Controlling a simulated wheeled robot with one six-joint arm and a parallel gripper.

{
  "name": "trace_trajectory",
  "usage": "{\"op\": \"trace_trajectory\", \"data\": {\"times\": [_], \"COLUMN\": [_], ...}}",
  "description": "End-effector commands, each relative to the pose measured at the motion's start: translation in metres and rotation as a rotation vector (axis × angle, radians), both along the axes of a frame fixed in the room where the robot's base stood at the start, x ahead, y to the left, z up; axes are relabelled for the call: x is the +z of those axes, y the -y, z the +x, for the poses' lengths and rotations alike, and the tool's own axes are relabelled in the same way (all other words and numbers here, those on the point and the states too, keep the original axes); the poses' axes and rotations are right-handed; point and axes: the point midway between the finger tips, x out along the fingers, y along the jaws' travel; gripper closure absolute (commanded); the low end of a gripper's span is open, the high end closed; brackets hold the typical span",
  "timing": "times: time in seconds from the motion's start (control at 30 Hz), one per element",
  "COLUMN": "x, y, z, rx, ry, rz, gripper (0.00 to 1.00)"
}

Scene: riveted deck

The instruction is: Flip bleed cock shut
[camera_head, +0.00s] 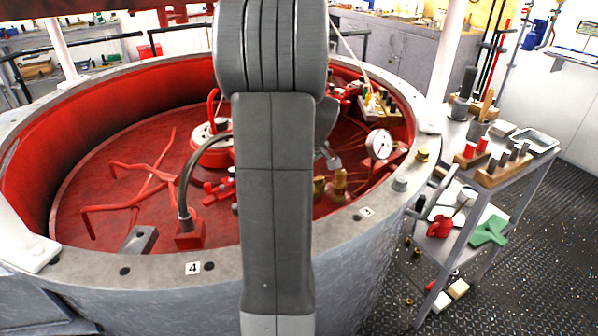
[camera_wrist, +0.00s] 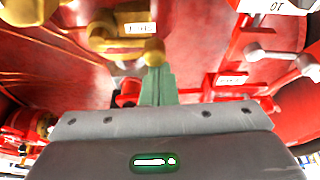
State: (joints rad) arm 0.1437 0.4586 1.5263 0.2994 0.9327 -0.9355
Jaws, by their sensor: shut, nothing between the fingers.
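In the wrist view, a brass cock (camera_wrist: 122,30) with a small white label sits on the red floor. Its round brass knob (camera_wrist: 154,52) is just beyond the tips of my gripper (camera_wrist: 155,72). The greenish fingers are together with nothing between them. The knob overlaps the fingertips in the picture, and I cannot tell whether they touch. In the head view, brass fittings (camera_head: 340,182) stand inside the red tub, right of my arm. I cannot tell which one is the bleed cock. My arm hides the middle of the tub there.
The wrist view shows a silver lever (camera_wrist: 270,54) on red pipework to the right. In the head view, a pressure gauge (camera_head: 379,145) and a curved grey pipe (camera_head: 190,170) stand within the tub's grey rim (camera_head: 85,283). A cluttered cart (camera_head: 487,190) stands outside at right.

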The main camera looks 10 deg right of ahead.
Motion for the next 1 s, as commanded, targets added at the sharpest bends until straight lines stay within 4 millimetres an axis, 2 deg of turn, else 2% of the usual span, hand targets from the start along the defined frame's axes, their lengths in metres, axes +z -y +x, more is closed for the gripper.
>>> {"op": "trace_trajectory", "data": {"times": [0.17,0.4,0.6,0.8,1.0], "x": [0.024,0.077,0.111,0.127,0.129], "y": [0.006,0.016,0.024,0.027,0.027], "z": [-0.005,-0.020,-0.031,-0.035,-0.036], "rx": [-0.002,-0.001,-0.001,-0.001,0.000], "ry": [0.005,0.005,0.003,0.002,0.001], "rz": [-0.002,-0.002,-0.001,-0.001,-0.001], "gripper": [1.00,1.00,1.00,1.00,1.00]}}
